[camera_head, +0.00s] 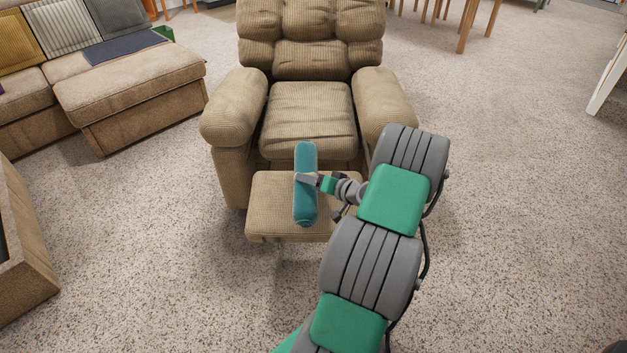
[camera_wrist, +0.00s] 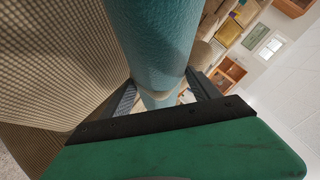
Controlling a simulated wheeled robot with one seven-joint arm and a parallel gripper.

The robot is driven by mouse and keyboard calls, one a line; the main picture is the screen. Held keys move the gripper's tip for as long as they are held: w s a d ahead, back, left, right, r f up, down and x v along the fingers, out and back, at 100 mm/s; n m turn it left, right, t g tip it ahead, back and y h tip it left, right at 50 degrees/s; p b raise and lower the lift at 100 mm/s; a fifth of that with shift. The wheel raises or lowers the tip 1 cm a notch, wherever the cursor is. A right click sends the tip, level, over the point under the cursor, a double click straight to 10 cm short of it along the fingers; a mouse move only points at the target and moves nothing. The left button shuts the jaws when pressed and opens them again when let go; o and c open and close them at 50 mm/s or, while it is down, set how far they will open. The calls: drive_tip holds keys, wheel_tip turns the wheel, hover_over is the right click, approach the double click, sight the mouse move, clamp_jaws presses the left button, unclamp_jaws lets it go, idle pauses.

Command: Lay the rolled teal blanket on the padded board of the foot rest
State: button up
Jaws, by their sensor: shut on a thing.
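The rolled teal blanket (camera_head: 305,205) is a smooth cylinder with a pale band around its middle. My gripper (camera_head: 309,179) is shut on it at the band, reaching in from the right. In the head view the roll lies over the padded board of the foot rest (camera_head: 268,222), its length pointing toward the seat. I cannot tell whether it touches the board. In the wrist view the blanket (camera_wrist: 155,40) runs between the fingers of my gripper (camera_wrist: 155,98), with the ribbed tan padding (camera_wrist: 50,60) to its left.
The tan recliner (camera_head: 310,110) stands behind the foot rest, its arms on both sides of the seat. A brown sofa (camera_head: 130,90) with cushions is at the left. A brown box-like piece (camera_head: 20,255) is at the lower left. Speckled carpet (camera_head: 530,200) is clear at the right.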

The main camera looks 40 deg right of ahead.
drive_tip(key=shift+w+d+f+b, duration=0.15)
drive_tip(key=shift+f+b, duration=0.4)
drive_tip(key=shift+f, duration=0.35)
drive_tip(key=shift+w+d+f+b, duration=0.1)
drive_tip(key=shift+f+b, duration=0.45)
drive_tip(key=shift+f, duration=0.3)
drive_tip(key=shift+w+d+f+b, duration=0.15)
drive_tip(key=shift+f+b, duration=0.4)
drive_tip(key=shift+f, duration=0.35)
drive_tip(key=o, duration=1.7)
drive_tip(key=shift+a, duration=0.1)
drive_tip(key=shift+o, duration=0.2)
drive_tip(key=shift+s, duration=0.15)
drive_tip(key=p+v, duration=0.2)
drive_tip(key=v, duration=0.5)
drive_tip(key=shift+s, duration=0.3)
drive_tip(key=shift+r, duration=0.1)
